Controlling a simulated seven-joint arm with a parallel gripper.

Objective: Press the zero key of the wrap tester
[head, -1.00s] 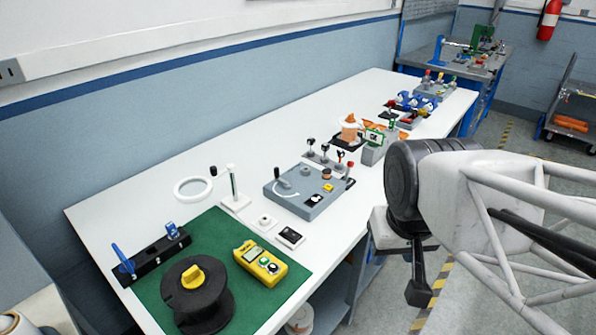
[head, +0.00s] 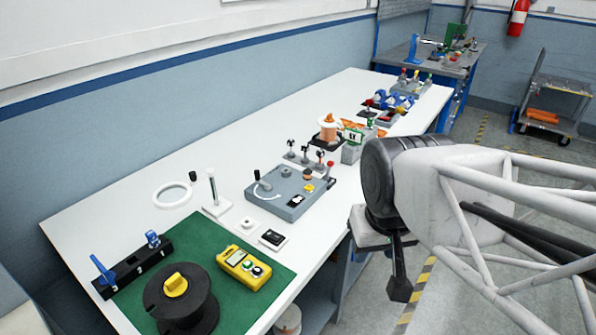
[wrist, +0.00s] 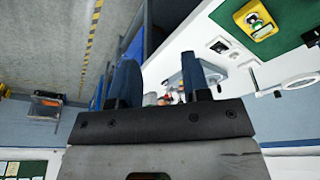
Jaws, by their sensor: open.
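A yellow handheld meter (head: 232,256) with a grey display lies on the green mat (head: 222,307) at the near end of the white table; I take it for the wrap tester. It has a green key (head: 247,264) and a second round key (head: 257,271); their labels are too small to read. It also shows at the top right of the wrist view (wrist: 250,14). My gripper (wrist: 160,78) is open and empty, its two blue-dark fingers apart. In the head view it hangs at the right, off the table's front edge and well away from the meter.
A grey pulley plate (head: 290,201), a ring magnifier (head: 172,195) and a small black box (head: 273,239) stand nearby. The table's back middle is clear.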

